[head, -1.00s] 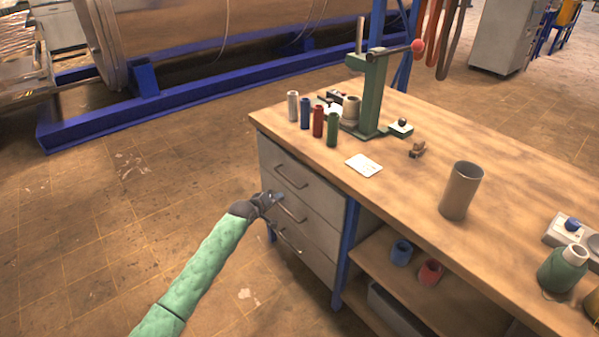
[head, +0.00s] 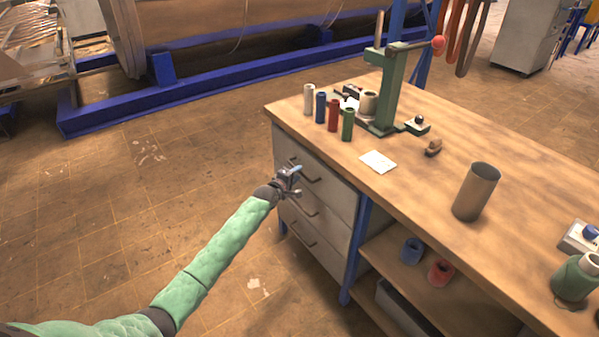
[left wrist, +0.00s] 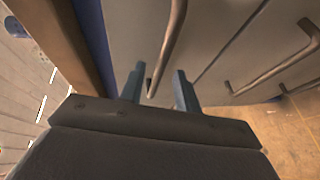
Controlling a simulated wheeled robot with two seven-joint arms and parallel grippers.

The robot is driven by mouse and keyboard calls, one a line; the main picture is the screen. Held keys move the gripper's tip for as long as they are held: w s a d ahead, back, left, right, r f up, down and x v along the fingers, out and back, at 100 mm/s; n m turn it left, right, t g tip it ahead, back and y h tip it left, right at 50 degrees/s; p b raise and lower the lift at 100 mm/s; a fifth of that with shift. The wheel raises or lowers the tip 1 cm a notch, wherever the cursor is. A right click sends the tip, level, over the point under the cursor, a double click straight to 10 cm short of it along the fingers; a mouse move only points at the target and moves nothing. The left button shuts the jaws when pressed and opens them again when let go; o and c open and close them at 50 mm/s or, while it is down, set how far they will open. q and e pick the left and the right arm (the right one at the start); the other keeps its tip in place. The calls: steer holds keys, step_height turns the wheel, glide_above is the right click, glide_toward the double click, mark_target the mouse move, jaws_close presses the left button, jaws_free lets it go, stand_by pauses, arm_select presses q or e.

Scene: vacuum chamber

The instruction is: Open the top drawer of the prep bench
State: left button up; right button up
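The prep bench (head: 408,160) has a stack of three grey drawers at its left end, all closed. The top drawer (head: 334,183) has a bar handle (head: 306,171). My left gripper (head: 293,181) is in front of the top drawer, close to that handle and partly covering the drawer front. In the left wrist view, my left gripper (left wrist: 159,88) has its two fingers apart. The top drawer's handle (left wrist: 172,48) runs down to the gap between them; I cannot tell whether they touch it. My right gripper is not in view.
The middle handle (head: 303,208) and bottom handle (head: 298,237) project just below. On the bench stand several small coloured cylinders (head: 333,115), a green press (head: 389,90) and a grey cylinder (head: 476,192). The floor (head: 170,200) left of the drawers is clear.

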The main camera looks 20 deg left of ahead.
arm_select(q)
steer(key=shift+x, duration=1.4)
jaws_close()
